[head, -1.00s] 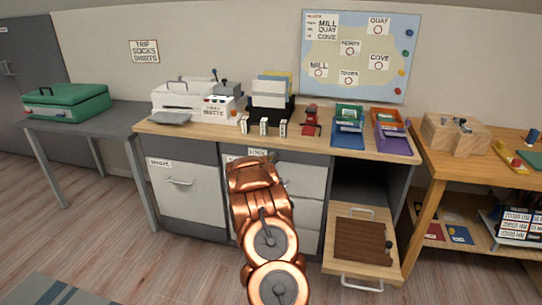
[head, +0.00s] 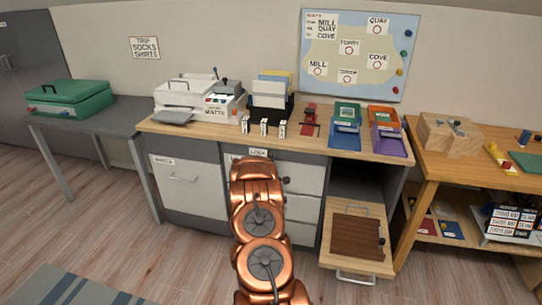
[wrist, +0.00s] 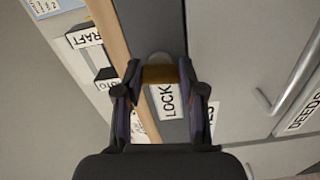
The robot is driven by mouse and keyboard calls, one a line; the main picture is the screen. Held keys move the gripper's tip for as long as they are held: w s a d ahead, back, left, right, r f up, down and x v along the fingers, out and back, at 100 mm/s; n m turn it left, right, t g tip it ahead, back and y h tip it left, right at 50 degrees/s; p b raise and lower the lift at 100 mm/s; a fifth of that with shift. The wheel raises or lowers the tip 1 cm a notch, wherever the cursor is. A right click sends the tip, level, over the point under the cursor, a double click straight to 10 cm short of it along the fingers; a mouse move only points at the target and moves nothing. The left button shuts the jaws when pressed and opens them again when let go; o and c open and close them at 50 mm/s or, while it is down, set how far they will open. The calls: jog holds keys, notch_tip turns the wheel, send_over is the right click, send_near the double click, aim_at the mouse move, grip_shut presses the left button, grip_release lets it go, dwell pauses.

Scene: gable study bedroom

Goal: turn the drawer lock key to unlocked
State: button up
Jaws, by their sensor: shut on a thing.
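In the wrist view my gripper (wrist: 160,70) is shut on a brass-coloured piece (wrist: 160,75), which looks like the key's head. It lies right beside a round grey lock plate (wrist: 158,57) on the dark cabinet strip, above the white LOCK label (wrist: 166,101). How far the key is turned cannot be told. In the head view the LOCK label (head: 258,152) shows just above my copper arm, which hides the gripper and key. White-fronted drawers (head: 304,208) stand to the right of my arm.
The wooden countertop edge (wrist: 108,35) runs close beside my gripper. Card holders, a printer (head: 197,100) and trays (head: 346,134) stand on top. A pulled-out wooden drawer (head: 357,262) juts out at the right.

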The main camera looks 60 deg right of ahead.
jog(key=shift+w+n+p, duration=0.1)
jog(key=shift+n+p, duration=0.4)
jog(key=shift+n, duration=0.2)
jog(key=o, duration=1.1)
jog(key=shift+o, duration=0.2)
jog(key=shift+a, duration=0.1)
jog(key=v, duration=1.1)
jog(key=shift+s+a, duration=0.25)
jog(key=shift+a, duration=0.1)
